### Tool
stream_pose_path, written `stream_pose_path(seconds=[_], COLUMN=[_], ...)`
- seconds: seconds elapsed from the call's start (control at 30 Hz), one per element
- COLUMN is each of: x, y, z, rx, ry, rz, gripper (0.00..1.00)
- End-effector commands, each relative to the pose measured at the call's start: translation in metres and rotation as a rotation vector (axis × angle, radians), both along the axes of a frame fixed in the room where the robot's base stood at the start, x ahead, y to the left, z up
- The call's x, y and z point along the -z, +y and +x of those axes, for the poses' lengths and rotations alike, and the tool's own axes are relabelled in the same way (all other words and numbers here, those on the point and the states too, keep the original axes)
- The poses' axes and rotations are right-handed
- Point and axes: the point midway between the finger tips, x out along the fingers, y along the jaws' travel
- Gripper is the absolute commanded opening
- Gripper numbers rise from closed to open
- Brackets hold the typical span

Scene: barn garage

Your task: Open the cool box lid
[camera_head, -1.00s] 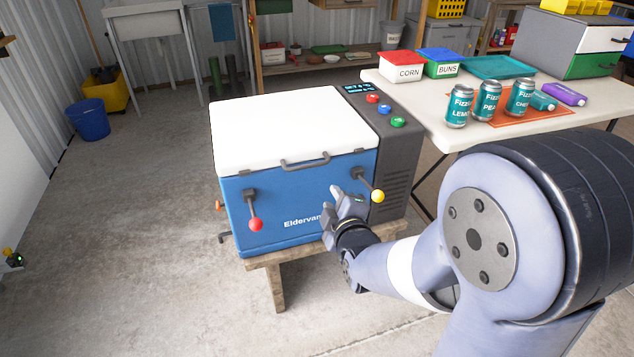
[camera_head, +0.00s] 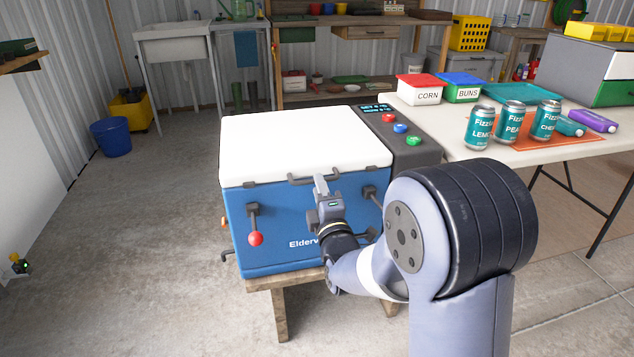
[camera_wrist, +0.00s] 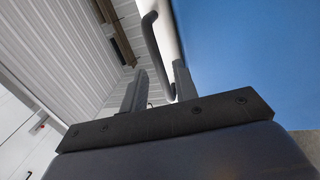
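The cool box has a blue body (camera_head: 285,215) and a white lid (camera_head: 300,140), which lies shut. A dark bar handle (camera_head: 298,181) is on the lid's front edge; it also shows in the wrist view (camera_wrist: 154,45). My gripper (camera_head: 321,184) is at the handle, in front of the box. In the wrist view, my gripper's fingers (camera_wrist: 158,85) are apart and the handle reaches down towards the gap between them; contact is unclear. A red-knobbed latch lever (camera_head: 255,238) hangs down on the front left. The right latch lever (camera_head: 371,193) is partly hidden by my arm.
A control panel with coloured buttons (camera_head: 400,128) adjoins the box's right side. The box stands on a wooden stand (camera_head: 281,310). A white table (camera_head: 450,140) with cans (camera_head: 512,122) and tubs (camera_head: 418,90) is at right. The floor at left is open, with a blue bucket (camera_head: 111,137).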

Motion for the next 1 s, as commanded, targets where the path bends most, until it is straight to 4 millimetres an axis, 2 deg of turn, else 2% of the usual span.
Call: stream_pose_path(seconds=[0.2, 0.6, 0.93, 1.0], x=[-0.004, -0.006, -0.006, -0.006], y=[0.007, 0.009, 0.009, 0.009], z=[0.024, 0.031, 0.030, 0.030], rx=[0.000, 0.000, 0.000, 0.000], ry=[0.000, 0.001, 0.001, 0.001], rz=[0.000, 0.001, 0.001, 0.001], gripper=[0.28, 0.28, 0.02, 0.00])
